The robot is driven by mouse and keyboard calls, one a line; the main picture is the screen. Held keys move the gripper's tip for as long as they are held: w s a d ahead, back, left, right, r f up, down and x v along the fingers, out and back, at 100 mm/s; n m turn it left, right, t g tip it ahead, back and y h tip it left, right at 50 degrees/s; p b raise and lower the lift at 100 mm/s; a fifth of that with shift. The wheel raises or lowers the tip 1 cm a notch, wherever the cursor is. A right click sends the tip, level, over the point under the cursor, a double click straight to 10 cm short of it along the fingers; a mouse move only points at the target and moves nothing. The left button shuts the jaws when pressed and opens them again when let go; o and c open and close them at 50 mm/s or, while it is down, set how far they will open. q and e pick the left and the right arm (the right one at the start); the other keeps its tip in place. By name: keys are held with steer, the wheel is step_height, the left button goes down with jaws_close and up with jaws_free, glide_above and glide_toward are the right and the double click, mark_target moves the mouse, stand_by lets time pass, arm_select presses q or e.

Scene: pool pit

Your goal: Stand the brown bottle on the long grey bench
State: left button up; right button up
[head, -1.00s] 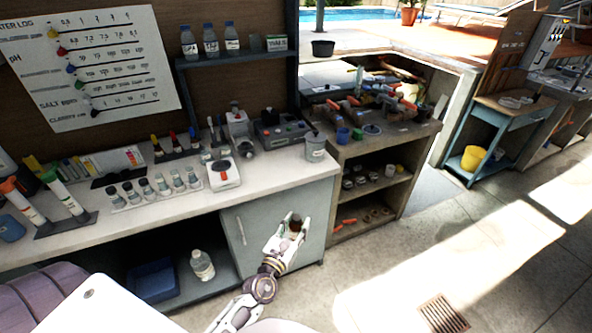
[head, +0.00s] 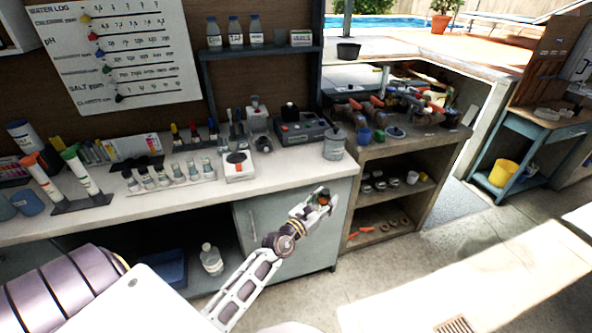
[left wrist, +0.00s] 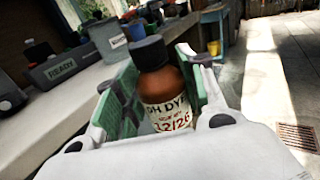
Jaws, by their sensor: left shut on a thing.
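The brown bottle (left wrist: 165,90) has a black cap and a white label; it stands upright between the green finger pads in the left wrist view. My left gripper (head: 317,200) is shut on it, in front of the bench's grey cabinet door in the head view. There the bottle (head: 323,198) shows only as a small dark cap and a bit of brown. The long grey bench (head: 278,171) runs along the wall at left, its pale top behind and above the gripper. My right gripper is not in view.
A grey lidded pot (head: 334,146) stands at the bench top's right end. A white device (head: 238,166), a rack of small bottles (head: 170,178) and a dark grey device (head: 305,130) also stand on it. Bare top shows along the front edge. A lower shelf unit (head: 400,150) adjoins at right.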

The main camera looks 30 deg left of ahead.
arm_select(q)
steer(key=w+a+r+b, duration=0.4)
steer(key=w+a+b, duration=0.3)
steer(key=w+a, duration=0.25)
steer(key=w+a+r+y+b, duration=0.1)
steer(key=w+a+r+b, duration=0.4)
steer(key=a+r+b, duration=0.2)
steer(key=shift+w+a+r+n, duration=0.2)
steer(key=shift+a+r+n, duration=0.2)
steer(key=shift+a+r, duration=1.25)
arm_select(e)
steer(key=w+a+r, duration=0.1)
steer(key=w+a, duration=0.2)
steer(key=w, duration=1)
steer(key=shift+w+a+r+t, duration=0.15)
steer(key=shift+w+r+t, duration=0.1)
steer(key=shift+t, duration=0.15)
arm_select(q)
steer(key=shift+a+f, duration=0.5)
step_height(320, 180, down, 6)
steer(key=shift+r+b, duration=0.1)
steer(key=shift+b, duration=0.45)
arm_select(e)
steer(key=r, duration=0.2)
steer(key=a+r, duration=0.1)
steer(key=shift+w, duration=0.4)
